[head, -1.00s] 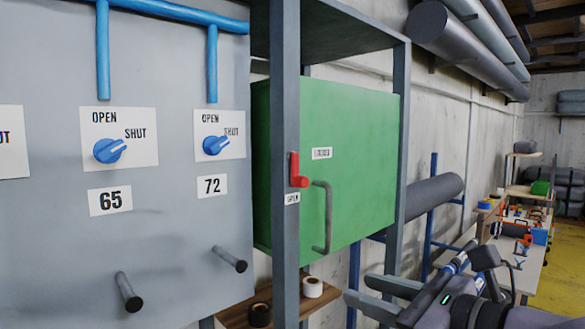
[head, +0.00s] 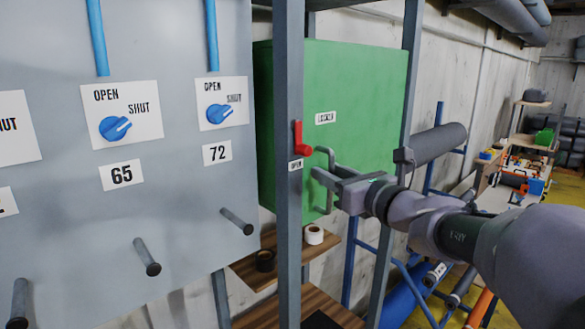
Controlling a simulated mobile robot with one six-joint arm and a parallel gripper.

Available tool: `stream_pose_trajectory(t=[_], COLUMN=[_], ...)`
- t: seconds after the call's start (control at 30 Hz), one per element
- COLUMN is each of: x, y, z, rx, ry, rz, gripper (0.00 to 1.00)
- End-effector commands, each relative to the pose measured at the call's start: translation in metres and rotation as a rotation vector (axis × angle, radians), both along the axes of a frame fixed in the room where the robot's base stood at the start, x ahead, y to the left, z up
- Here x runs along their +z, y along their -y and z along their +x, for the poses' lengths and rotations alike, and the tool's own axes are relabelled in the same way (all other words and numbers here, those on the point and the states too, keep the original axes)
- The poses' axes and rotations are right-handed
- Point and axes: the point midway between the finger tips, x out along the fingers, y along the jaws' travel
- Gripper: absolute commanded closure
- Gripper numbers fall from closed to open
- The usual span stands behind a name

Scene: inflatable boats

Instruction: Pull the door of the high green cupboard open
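The green cupboard (head: 365,85) hangs high behind a grey post, and its door looks closed. The door has a grey bar handle (head: 329,203), partly hidden by my gripper. A small label reading LOCKED (head: 326,118) is on the door. A red lever (head: 299,138) sits on the post, with a label reading OPEN (head: 296,165) below it. My gripper (head: 322,177) is at the handle, its fingers overlapping the bar in the picture. I cannot tell whether they are open around it or shut on it.
A grey panel (head: 190,180) with blue knobs and protruding pegs fills the left. Grey posts (head: 288,230) flank the cupboard. Wooden shelves (head: 275,268) with tape rolls lie below. A grey roll (head: 437,143) on a blue rack and a cluttered bench are to the right.

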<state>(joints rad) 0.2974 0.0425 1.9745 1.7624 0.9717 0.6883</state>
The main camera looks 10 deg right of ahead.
Motion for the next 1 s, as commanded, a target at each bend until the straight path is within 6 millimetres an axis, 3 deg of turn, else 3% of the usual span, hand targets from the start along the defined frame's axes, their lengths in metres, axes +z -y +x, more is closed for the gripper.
stream_pose_trajectory(t=[0.27,0.47,1.0], x=[-0.0002,-0.0001,-0.0001], y=[-0.0011,-0.0011,-0.0010], z=[0.0028,0.0026,0.0024], rx=[-0.001,0.000,0.000], ry=[0.000,0.000,0.000], rz=[0.000,0.000,0.000], gripper=[0.66,1.00,1.00])
